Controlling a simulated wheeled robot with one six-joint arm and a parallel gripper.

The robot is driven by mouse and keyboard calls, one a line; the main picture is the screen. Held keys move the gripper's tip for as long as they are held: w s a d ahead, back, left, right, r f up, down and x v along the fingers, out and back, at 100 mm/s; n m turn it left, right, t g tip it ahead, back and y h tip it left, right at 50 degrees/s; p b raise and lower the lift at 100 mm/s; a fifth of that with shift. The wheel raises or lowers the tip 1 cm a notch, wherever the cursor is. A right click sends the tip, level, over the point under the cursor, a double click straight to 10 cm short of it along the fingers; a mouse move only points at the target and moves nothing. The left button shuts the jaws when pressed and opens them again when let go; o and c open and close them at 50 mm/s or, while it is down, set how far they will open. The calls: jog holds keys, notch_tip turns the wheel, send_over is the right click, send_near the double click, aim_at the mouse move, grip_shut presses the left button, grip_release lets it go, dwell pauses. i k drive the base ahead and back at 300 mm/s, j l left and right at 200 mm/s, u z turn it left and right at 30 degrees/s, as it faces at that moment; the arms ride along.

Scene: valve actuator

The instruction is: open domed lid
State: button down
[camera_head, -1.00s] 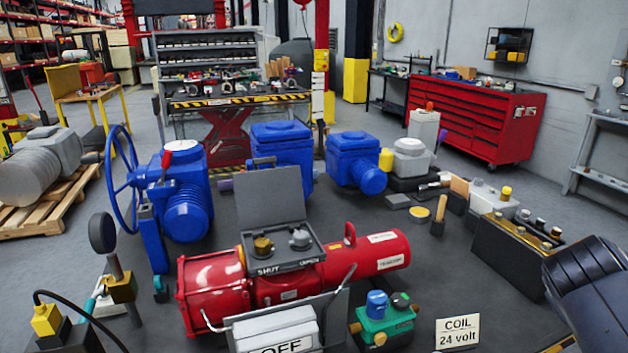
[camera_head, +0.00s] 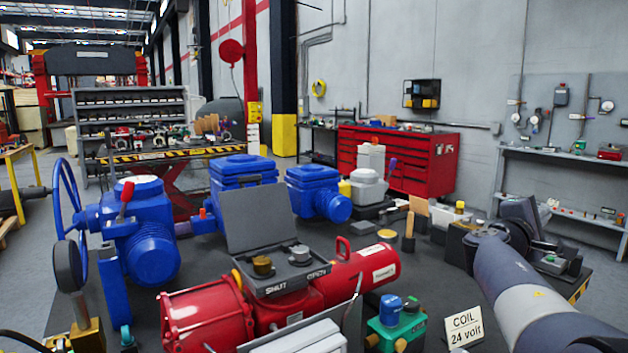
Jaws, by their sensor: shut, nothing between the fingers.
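The red actuator (camera_head: 205,312) lies across the front of the bench. On it sits a grey control box (camera_head: 285,275) with SHUT and OPEN lettering, a brass knob (camera_head: 262,265) and a grey knob (camera_head: 299,253). A flat dark grey panel (camera_head: 252,213) stands raised and tilted back behind the knobs. I cannot tell which part is the domed lid. A pale grey unit with a rounded top (camera_head: 369,186) stands at the back right. My arm reaches in from the lower right. I cannot make out gripper fingers at its far end.
Blue actuators (camera_head: 150,245) and a handwheel (camera_head: 68,195) stand at left and behind. A green block (camera_head: 394,326) and a COIL 24 volt sign (camera_head: 464,326) stand at the front. A dark slanted part (camera_head: 522,212) and small items crowd the right, beyond my arm.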

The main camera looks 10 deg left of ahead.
aim_at(259, 217)
jog(key=k+j, duration=0.15)
jog(key=j, duration=0.25)
jog(key=k+j+z, duration=0.1)
jog(key=j, duration=0.35)
jog(key=k+j, duration=0.15)
jog(key=j, duration=0.25)
jog(key=k+j, duration=0.15)
jog(key=j, duration=0.25)
jog(key=k+j+z, duration=0.1)
jog(key=j, duration=0.3)
jog(key=k, duration=0.05)
